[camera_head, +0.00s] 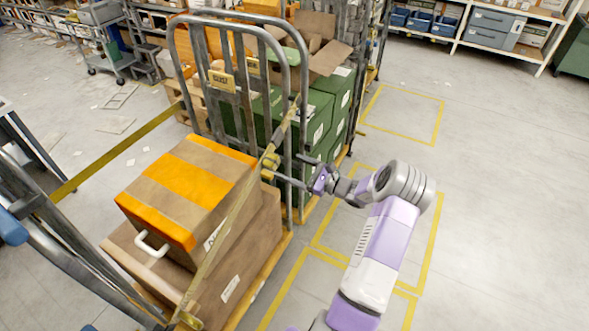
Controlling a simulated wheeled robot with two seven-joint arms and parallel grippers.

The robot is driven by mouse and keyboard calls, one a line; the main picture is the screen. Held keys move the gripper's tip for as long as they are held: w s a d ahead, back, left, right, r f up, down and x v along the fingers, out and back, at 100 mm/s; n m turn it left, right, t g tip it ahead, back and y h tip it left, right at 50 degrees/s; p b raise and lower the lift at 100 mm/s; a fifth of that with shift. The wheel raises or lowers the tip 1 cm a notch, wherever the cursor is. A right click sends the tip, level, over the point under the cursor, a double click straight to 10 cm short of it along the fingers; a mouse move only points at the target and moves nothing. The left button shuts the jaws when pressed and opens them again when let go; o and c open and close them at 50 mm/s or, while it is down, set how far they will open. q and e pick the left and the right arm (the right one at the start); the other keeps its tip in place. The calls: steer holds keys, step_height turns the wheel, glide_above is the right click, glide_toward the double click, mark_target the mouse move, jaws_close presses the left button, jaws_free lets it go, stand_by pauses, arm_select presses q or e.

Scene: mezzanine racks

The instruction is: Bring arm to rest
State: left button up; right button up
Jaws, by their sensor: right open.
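My right arm (375,255), purple and white, comes in from the bottom right. My right gripper (284,168) points left with its dark fingers spread open. The fingertips are close to the yellow buckle (269,161) of a strap (235,212) that runs across the front of a roll cage. I cannot tell whether the fingers touch the buckle or strap. Nothing shows held between them. My left gripper is not in view.
The cage frame (282,45) stands close beside my right gripper. Inside are a brown box with orange bands (190,180) and a larger carton (240,265). Green boxes (322,115) stand behind. The floor (500,200) on the right is clear, with yellow lines.

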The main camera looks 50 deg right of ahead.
steer(key=shift+a, duration=0.1)
stand_by(0.3)
steer(key=w+a+f+n+g+y+b, duration=0.15)
steer(key=a+f+n+g+y, duration=0.35)
steer(key=a+f, duration=0.7)
steer(key=s+a+f+n+g+h+b, duration=0.1)
steer(key=s+a+f+n+g, duration=0.3)
steer(key=a, duration=0.6)
steer(key=s+a+f+n+g+h+b, duration=0.1)
steer(key=s+a+f+n+g+h, duration=0.1)
steer(key=s+a+f+n+g, duration=0.2)
steer(key=s+a+f+n+g+h+b, duration=0.1)
steer(key=s+a+f+n+g, duration=0.3)
steer(key=s+a+f+n, duration=0.5)
steer(key=shift+s+a+n+h, duration=0.45)
steer(key=shift+a+n, duration=1.75)
steer(key=shift+a, duration=1.8)
